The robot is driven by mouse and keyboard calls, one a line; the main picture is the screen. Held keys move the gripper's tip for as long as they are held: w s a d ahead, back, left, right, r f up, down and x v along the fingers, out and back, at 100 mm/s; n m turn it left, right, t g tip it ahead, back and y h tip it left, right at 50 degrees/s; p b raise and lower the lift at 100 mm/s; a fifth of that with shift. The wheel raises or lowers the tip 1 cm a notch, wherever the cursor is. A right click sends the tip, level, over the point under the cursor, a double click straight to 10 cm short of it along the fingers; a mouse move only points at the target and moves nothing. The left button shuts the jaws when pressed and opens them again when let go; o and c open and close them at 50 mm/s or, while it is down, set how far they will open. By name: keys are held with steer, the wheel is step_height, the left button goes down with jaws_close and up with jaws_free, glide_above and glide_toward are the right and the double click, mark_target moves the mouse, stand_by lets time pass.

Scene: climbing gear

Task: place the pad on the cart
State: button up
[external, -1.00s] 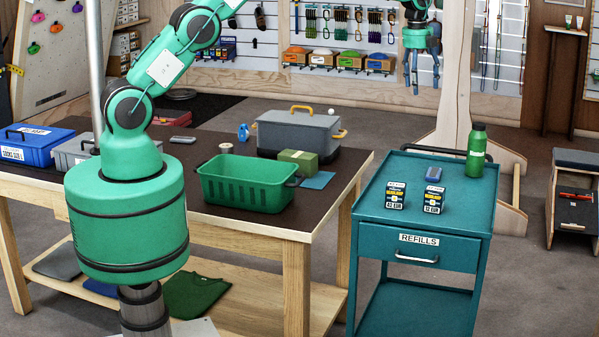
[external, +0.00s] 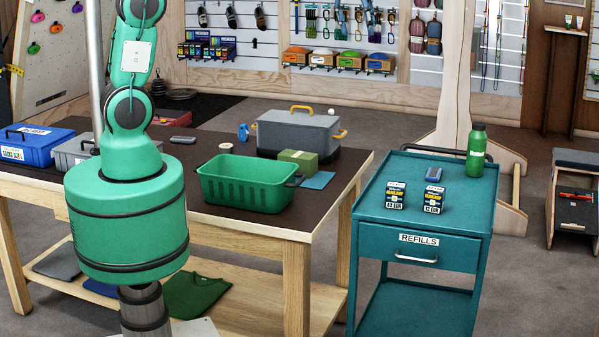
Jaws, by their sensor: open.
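The teal cart (external: 372,205) stands right of the table, with a drawer marked REFILLS. A small blue-grey block (external: 433,174), possibly the pad, lies flat on the cart's top, behind two small upright price cards. A flat blue square (external: 319,180) lies on the table by the green basket; I cannot tell which of these is the pad. My gripper is out of view; only my green arm shows, rising past the top edge at left.
A green bottle (external: 476,150) stands at the cart's back right corner. The dark-topped table (external: 330,203) bears a green basket (external: 247,184), a grey lidded box (external: 297,134), an olive block (external: 298,160) and blue and grey cases.

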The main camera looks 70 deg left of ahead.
steer(key=s+r+n+t, duration=0.15)
steer(key=s+n, duration=0.25)
steer(key=s, duration=0.8)
steer(key=s+r+n, duration=0.2)
steer(key=s+n, duration=0.1)
steer(key=s, duration=0.8)
steer(key=s+f+n, duration=0.3)
steer(key=s, duration=0.5)
steer(key=s+f+n+t, duration=0.1)
steer(key=s+f+n, duration=0.2)
steer(key=s, duration=0.6)
steer(key=shift+s+f, duration=0.15)
steer(key=shift+f, duration=0.15)
step_height(320, 180, down, 4)
steer(key=b, duration=0.4)
